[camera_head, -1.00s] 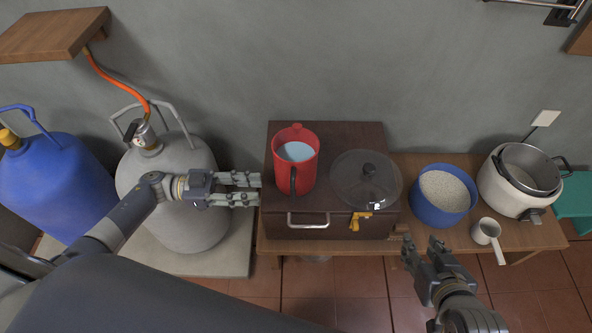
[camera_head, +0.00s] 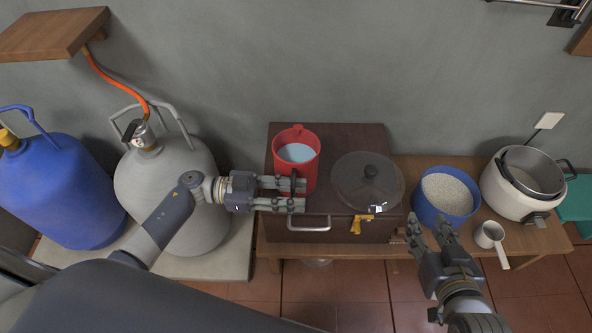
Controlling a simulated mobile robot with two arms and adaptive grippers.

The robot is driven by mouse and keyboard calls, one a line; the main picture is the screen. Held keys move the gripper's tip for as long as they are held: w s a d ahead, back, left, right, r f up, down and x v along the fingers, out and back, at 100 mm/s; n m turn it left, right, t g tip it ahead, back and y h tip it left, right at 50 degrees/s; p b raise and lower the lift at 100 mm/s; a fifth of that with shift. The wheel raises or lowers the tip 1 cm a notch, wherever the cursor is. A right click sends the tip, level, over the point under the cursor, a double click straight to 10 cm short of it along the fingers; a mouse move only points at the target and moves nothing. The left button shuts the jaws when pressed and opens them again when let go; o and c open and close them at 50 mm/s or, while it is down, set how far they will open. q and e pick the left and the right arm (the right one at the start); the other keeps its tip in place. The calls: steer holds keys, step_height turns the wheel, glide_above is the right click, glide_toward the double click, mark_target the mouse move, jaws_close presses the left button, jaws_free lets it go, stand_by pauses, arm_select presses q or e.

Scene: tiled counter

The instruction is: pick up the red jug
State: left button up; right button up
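The red jug (camera_head: 309,164) stands upright on a dark brown box, with pale bluish contents inside it. Its dark handle faces toward me. My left gripper (camera_head: 304,195) reaches in from the left with its fingers open, one on the far side and one on the near side. The fingertips are at the handle and hide part of it; I cannot tell whether they touch it. My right gripper (camera_head: 427,226) is open and empty, in front of the blue bowl.
The dark brown box (camera_head: 340,134) also bears a glass lid (camera_head: 368,182) right of the jug. Gas cylinders, grey (camera_head: 175,190) and blue (camera_head: 55,190), stand left.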

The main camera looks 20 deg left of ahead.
arm_select(q)
jaws_close()
steer(key=shift+r, duration=0.15)
stand_by(0.4)
